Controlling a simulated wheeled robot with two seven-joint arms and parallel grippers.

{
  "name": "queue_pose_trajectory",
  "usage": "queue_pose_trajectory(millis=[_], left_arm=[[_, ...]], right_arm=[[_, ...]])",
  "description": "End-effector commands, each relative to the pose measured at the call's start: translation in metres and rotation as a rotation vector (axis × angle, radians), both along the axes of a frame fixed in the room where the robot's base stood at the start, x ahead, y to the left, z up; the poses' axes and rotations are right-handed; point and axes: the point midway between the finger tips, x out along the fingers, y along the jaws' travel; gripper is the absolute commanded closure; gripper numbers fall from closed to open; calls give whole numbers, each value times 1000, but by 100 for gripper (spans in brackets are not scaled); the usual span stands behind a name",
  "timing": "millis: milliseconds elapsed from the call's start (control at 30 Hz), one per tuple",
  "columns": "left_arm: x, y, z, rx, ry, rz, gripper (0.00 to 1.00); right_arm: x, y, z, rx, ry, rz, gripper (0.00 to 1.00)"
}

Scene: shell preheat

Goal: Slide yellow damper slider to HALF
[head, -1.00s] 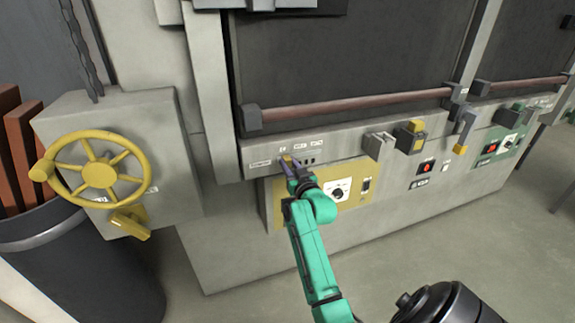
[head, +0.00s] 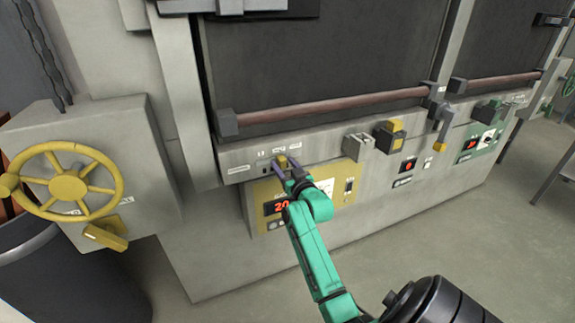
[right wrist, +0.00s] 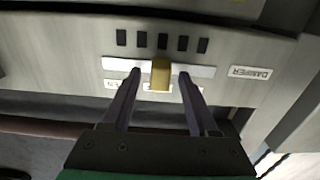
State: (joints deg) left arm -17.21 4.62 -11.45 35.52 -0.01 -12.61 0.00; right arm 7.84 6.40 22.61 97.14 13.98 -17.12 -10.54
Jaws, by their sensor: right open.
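The yellow damper slider (head: 281,162) is on the furnace's front ledge, under the middle of three small labels. It also shows in the right wrist view (right wrist: 160,74), which sees the panel upside down, on a pale slot strip (right wrist: 117,64). My right gripper (right wrist: 160,76) is open, with one finger on each side of the slider and a visible gap on both sides. In the head view my right gripper (head: 279,173) reaches the ledge from below. The label behind the slider is partly covered and too small to read. My left gripper is not in view.
A DAMPER label (right wrist: 250,72) and several dark marks (right wrist: 162,41) flank the slot. A yellow control panel (head: 257,190) with a red display lies below. A yellow handwheel (head: 68,187) is at left. A horizontal bar (head: 330,107) runs above the ledge.

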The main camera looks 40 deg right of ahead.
Motion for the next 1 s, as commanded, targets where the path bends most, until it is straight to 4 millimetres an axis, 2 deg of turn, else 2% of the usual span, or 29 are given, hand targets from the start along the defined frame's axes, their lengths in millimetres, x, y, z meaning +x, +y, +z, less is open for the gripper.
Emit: queue_pose_trajectory(millis=[167, 400, 500, 600, 733, 1000], left_arm=[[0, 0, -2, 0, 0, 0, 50], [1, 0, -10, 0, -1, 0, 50], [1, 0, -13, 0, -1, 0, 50], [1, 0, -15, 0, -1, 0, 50], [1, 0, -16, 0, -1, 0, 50], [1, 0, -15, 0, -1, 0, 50]], right_arm=[[-23, 8, -2, 0, 2, 0, 40], [-90, 30, -5, 1, 6, -1, 40], [-114, 39, -4, 1, 5, -1, 40], [-129, 44, -3, 1, 4, 0, 40], [-137, 47, -1, 2, 3, -1, 40], [-137, 47, -1, 2, 2, 0, 40]])
